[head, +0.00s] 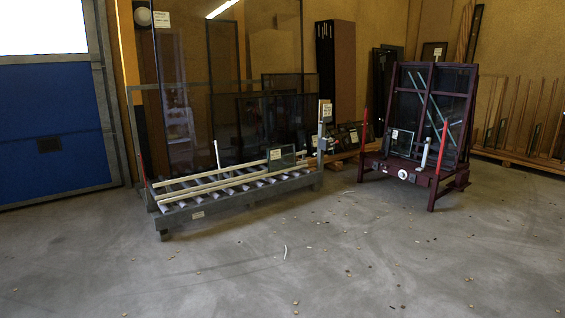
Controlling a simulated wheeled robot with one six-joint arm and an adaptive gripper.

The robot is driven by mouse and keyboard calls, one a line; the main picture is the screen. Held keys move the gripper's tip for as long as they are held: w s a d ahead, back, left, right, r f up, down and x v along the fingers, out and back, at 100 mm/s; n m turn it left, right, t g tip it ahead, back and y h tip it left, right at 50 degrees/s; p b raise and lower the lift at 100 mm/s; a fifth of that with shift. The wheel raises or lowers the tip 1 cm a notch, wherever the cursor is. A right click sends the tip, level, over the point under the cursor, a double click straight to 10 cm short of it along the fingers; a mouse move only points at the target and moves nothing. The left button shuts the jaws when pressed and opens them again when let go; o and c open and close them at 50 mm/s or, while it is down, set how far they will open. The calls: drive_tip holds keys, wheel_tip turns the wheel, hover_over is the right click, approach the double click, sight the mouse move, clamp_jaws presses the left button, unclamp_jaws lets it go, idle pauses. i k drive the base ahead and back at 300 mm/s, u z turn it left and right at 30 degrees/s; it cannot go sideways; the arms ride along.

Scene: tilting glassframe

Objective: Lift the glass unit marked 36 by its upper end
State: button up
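I cannot read the number 36 on any label from here. A small glass unit (287,158) with a pale label stands on the grey roller rack (175,219). Another small glass pane (402,144) with a pale label leans on the front of the dark red tilting frame (445,172) at the right. A large clear pane (200,75) with a label near its top left stands upright behind the rack. Which of these is the marked unit I cannot tell. My gripper is not in view.
A blue door (50,125) is at the far left. Dark panels (335,70) and several panes lean along the back wall. Red posts (441,147) stand at the tilting frame's front. The concrete floor (300,260) in front is open, with small scattered debris.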

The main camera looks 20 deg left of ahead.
sight(284, 157)
drive_tip(key=u, duration=0.2)
drive_tip(key=i, duration=0.85)
drive_tip(key=u, duration=0.75)
drive_tip(key=i, duration=2.1)
drive_tip(key=u, duration=0.25)
drive_tip(key=i, duration=1.95)
drive_tip(key=z, duration=0.6)
drive_tip(key=i, duration=1.65)
drive_tip(key=z, duration=0.25)
